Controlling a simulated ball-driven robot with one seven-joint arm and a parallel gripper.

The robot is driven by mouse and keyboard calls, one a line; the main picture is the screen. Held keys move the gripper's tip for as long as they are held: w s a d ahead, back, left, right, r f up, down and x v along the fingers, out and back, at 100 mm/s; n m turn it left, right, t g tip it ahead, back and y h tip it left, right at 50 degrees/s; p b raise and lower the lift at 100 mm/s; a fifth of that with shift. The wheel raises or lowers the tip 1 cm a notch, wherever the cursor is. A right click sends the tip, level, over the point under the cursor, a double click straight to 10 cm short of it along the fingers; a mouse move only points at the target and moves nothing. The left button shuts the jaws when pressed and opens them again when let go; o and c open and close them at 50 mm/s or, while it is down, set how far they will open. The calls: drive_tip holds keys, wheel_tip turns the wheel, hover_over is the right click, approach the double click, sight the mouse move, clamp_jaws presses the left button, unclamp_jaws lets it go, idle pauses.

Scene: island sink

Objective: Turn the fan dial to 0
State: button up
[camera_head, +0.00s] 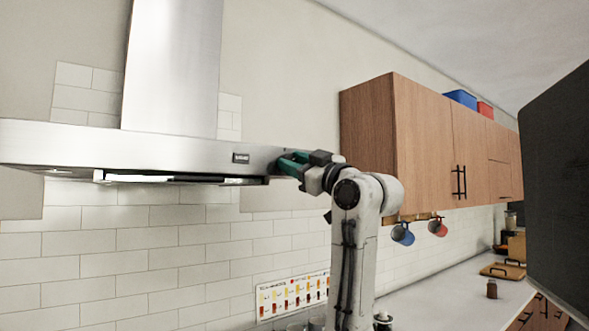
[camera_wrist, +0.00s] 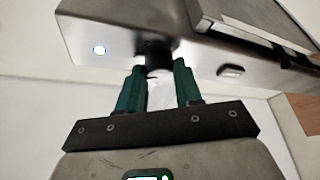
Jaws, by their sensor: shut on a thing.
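The fan dial (camera_wrist: 158,58) is a small dark round knob on the edge panel of the steel range hood (camera_head: 120,143). My gripper (camera_wrist: 158,68) has green fingers, one on each side of the dial, and is shut on it. In the head view, my gripper (camera_head: 289,164) is at the right end of the hood, and the dial is hidden there by the fingers and wrist. No numbers or pointer on the dial can be read, so its setting cannot be told.
A glowing round light (camera_wrist: 99,50) and a small oval fitting (camera_wrist: 231,71) are on the hood near the dial. Wooden wall cabinets (camera_head: 425,140) stand close to the right of my arm, with mugs (camera_head: 402,234) hanging below. A counter (camera_head: 455,290) runs along the wall.

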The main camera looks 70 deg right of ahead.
drive_tip(key=shift+s+d+r+n+g+y+b, duration=0.1)
drive_tip(key=shift+n+g+y, duration=0.55)
drive_tip(key=shift+n, duration=1.75)
drive_tip(key=shift+w+a+r+n+g+y+b, duration=0.1)
drive_tip(key=shift+n+g+y, duration=0.2)
drive_tip(key=shift+n+y, duration=1.4)
drive_tip(key=shift+s+d+r+n+g+y+b, duration=0.15)
drive_tip(key=shift+n+g, duration=0.3)
drive_tip(key=shift+n, duration=2.65)
drive_tip(key=shift+f, duration=0.15)
drive_tip(key=o, duration=1)
drive_tip(key=s+b, duration=0.1)
drive_tip(key=s, duration=0.2)
drive_tip(key=s+a+b, duration=0.1)
drive_tip(key=s, duration=0.3)
drive_tip(key=s+a+b, duration=0.1)
drive_tip(key=s, duration=0.2)
drive_tip(key=shift+s, duration=0.3)
